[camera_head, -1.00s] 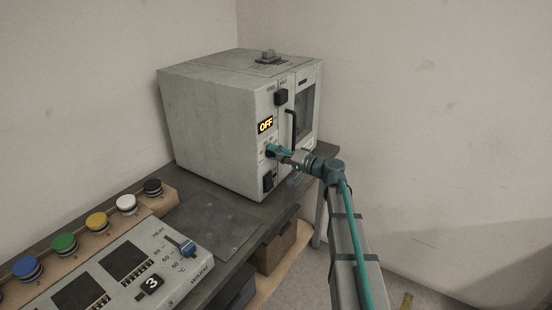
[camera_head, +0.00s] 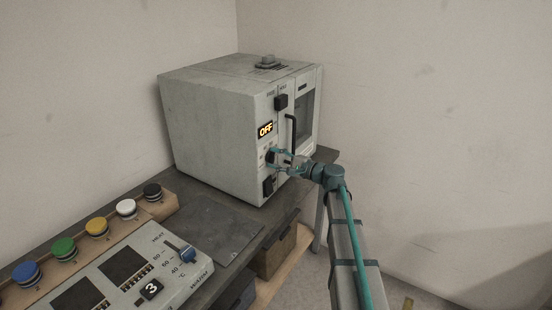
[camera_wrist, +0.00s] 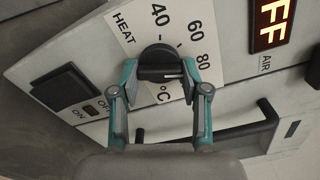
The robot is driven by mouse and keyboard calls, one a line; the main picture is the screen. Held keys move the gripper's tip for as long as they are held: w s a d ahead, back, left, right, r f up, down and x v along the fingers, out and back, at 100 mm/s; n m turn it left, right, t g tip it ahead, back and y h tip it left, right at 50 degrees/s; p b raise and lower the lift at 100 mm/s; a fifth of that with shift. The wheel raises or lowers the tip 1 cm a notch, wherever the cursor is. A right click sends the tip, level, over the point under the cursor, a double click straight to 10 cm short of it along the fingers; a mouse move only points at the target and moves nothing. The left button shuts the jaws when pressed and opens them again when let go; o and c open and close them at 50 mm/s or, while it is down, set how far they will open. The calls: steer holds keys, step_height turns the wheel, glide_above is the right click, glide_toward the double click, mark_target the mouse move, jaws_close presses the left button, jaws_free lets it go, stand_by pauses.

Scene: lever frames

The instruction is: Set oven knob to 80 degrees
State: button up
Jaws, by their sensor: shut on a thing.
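The oven (camera_head: 210,125) is a grey box at the back of the bench. Its dark round heat knob (camera_wrist: 160,57) sits on a white label marked HEAT, 40, 60, 80 and °C in the wrist view. My gripper (camera_wrist: 159,72) is shut on the knob, with one teal fingertip on each side of its grip bar. In the head view my gripper (camera_head: 276,157) is at the oven front, below the display (camera_head: 265,129), which reads OFF. The display is partly cut off in the wrist view. The exact mark the knob points to is unclear.
An ON/OFF rocker switch (camera_wrist: 62,86) and a black door handle (camera_wrist: 215,132) are close to my gripper. A control panel with a blue lever (camera_head: 187,254) and several coloured buttons lie at the front left. The wall right of my arm is clear.

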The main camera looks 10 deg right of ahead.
stand_by(0.4)
steer(key=o, duration=1.1)
steer(key=shift+o, duration=0.2)
steer(key=v, duration=1.2)
